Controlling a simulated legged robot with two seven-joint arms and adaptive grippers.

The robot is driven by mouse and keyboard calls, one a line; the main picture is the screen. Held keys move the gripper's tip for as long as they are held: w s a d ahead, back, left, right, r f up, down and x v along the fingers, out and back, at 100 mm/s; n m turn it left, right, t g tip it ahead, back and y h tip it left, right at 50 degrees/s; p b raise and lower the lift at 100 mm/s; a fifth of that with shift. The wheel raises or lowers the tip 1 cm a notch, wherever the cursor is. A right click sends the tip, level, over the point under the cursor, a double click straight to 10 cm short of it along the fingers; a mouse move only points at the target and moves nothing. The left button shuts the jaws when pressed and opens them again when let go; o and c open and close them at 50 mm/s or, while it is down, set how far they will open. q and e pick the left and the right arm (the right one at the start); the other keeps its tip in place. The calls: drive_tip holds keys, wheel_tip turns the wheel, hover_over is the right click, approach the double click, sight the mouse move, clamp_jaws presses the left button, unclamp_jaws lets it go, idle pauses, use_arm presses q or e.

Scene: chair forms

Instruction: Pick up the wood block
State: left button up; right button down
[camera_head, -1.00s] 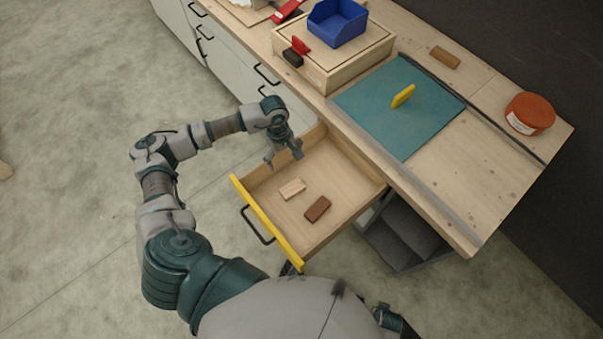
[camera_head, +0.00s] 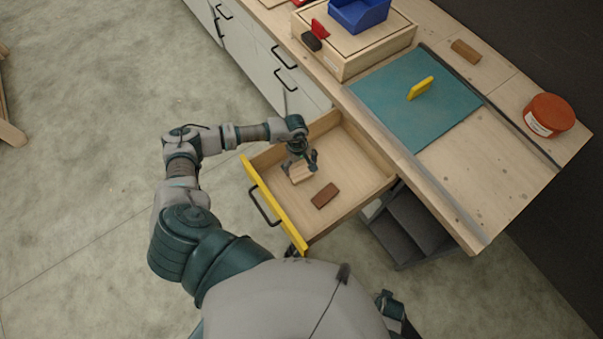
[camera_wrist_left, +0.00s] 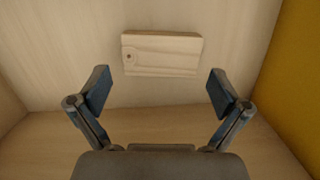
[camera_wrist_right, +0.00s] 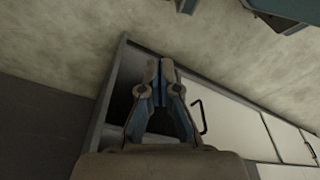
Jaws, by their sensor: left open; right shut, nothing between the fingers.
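The pale wood block (camera_head: 301,174) lies in the open drawer (camera_head: 358,172). In the left wrist view the block (camera_wrist_left: 162,53) lies flat, with a small dark round mark near its left end. My left gripper (camera_head: 300,165) is in the drawer, over the block. In its wrist view the left gripper (camera_wrist_left: 158,88) is open, with one finger to each side of the block and clear of it. A brown block (camera_head: 325,195) lies beside the pale one in the drawer. My right gripper (camera_wrist_right: 160,70) is shut and empty, away from the drawer's inside.
The drawer's yellow front (camera_head: 272,205) and walls enclose the left gripper. On the bench are a teal mat (camera_head: 420,115) with a yellow piece (camera_head: 420,88), a wooden box (camera_head: 350,58) with a blue bin (camera_head: 360,12), an orange tin (camera_head: 549,115) and a wood cylinder (camera_head: 466,50).

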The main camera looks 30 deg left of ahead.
sight(301, 172)
use_arm(q)
drive_tip(key=f, duration=0.3)
drive_tip(key=shift+s+d, duration=0.2)
drive_tip(key=shift+d, duration=0.1)
drive_tip(key=shift+f, duration=0.35)
drive_tip(key=shift+a, duration=0.1)
drive_tip(key=c, duration=0.8)
use_arm(e)
drive_tip(key=shift+s+r, duration=0.1)
drive_tip(key=shift+r, duration=0.15)
